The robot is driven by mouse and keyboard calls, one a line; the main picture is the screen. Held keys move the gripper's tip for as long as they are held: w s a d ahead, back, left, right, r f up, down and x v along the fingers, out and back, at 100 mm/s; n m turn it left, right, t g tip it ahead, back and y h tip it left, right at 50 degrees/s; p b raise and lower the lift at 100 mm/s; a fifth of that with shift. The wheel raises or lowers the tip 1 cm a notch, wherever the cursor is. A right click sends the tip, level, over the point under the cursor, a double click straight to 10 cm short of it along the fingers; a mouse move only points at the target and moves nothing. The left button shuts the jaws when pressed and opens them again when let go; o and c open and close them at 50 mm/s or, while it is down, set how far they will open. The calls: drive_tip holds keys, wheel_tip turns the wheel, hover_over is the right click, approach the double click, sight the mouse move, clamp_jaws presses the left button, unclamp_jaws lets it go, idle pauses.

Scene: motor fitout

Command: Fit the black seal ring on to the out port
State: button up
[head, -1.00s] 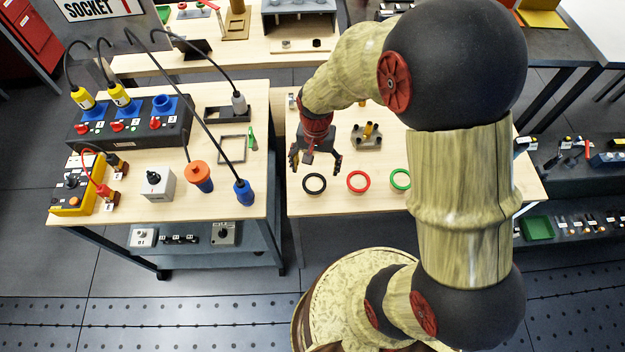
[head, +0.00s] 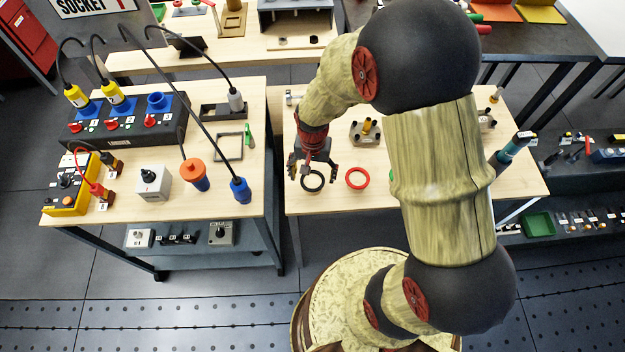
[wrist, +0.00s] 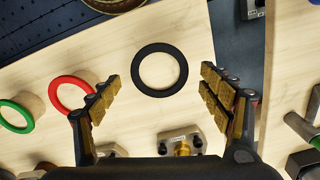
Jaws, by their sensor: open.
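The black seal ring (head: 312,181) lies flat on the right-hand wooden table, near its front edge. In the wrist view the black ring (wrist: 160,69) lies ahead of and between my open fingers, with nothing touching it. My gripper (head: 314,172) is open and empty, just above the ring in the head view; its fingers also show in the wrist view (wrist: 162,92). A grey block with a brass fitting (head: 366,132) stands behind the rings; it shows at the bottom of the wrist view (wrist: 182,142). I cannot tell which port is the out port.
A red ring (head: 357,178) lies right of the black one. A green ring (wrist: 16,116) is mostly hidden by my arm in the head view. The left table (head: 120,208) holds a socket box, cables and plugs. A gap separates the tables.

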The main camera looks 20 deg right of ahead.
drive_tip(key=shift+f, duration=0.25)
drive_tip(key=shift+c, duration=0.3)
drive_tip(key=c, duration=0.9)
